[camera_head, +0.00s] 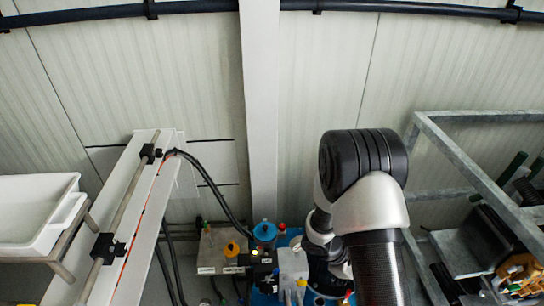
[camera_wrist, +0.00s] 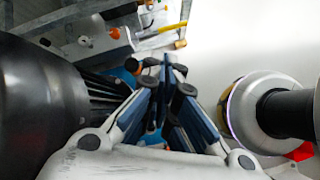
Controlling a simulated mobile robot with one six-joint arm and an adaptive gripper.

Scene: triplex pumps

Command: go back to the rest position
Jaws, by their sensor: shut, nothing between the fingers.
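My gripper (camera_wrist: 166,72) shows in the wrist view with its blue and grey fingers drawn together at the tips. Nothing is held between them. In the head view my arm rises at the right of centre, bent at a black and silver joint; my gripper cannot be made out there. Below and left of the arm stands the pump equipment, with a blue round part (camera_head: 265,231), an orange knob (camera_head: 231,249) and a light grey block (camera_head: 292,266). Part of this equipment is hidden behind my arm. The wrist view also shows an orange knob (camera_wrist: 114,33) beyond the fingers.
A white tray (camera_head: 38,205) is at the left, beside a sloping white beam (camera_head: 128,215). A black hose (camera_head: 212,188) hangs towards the pumps. A grey metal frame (camera_head: 478,170) stands right of my arm. The wall above the arm is clear up to a black pipe (camera_head: 400,8).

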